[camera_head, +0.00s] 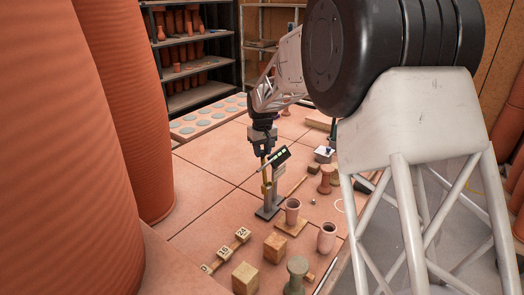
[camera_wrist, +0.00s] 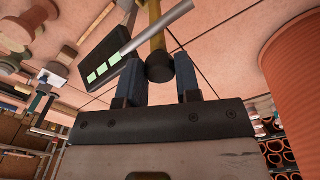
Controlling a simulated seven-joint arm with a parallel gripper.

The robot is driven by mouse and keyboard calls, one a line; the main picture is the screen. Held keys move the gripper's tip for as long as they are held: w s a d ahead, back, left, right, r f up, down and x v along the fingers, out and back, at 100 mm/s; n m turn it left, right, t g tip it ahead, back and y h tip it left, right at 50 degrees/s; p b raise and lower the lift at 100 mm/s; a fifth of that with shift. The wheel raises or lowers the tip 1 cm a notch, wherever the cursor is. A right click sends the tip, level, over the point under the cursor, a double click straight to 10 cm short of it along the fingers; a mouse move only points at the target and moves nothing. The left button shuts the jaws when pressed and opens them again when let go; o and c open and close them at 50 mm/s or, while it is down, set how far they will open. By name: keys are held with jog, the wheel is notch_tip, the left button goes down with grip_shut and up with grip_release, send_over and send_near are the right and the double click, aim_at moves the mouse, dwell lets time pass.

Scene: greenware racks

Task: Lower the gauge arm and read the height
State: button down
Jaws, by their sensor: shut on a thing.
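The height gauge stands upright on the tiled table, with a dark base (camera_head: 268,212) and a pale post. Its black display (camera_head: 279,157) with light green segments is tilted near the top, and also shows in the wrist view (camera_wrist: 105,66). A grey rod (camera_wrist: 155,28) crosses in front of a brass-coloured bar (camera_wrist: 156,22) there. My gripper (camera_head: 264,157) is at the gauge's top. In the wrist view its fingers (camera_wrist: 158,75) are shut on a dark round knob (camera_wrist: 159,68) at the bar's end. I cannot make out a height reading.
Two small clay cups (camera_head: 292,210) (camera_head: 326,237) stand right of the gauge, one on a wooden board. Wooden blocks (camera_head: 275,246), numbered blocks (camera_head: 243,234) and a green spool-shaped piece (camera_head: 296,275) are in front. Large ribbed clay cylinders (camera_head: 60,150) fill the left. Shelves (camera_head: 190,50) stand behind.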

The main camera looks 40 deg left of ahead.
jog(key=shift+d+r, duration=0.1)
jog(key=shift+d, duration=0.05)
jog(key=d+f+y, duration=0.4)
jog(key=d+y, duration=0.1)
jog(key=d, duration=0.4)
jog(key=d+f+y, duration=0.4)
jog(key=d+y, duration=0.1)
jog(key=d, duration=0.4)
jog(key=shift+f+y, duration=0.3)
jog(key=shift+f, duration=0.1)
dwell(0.8)
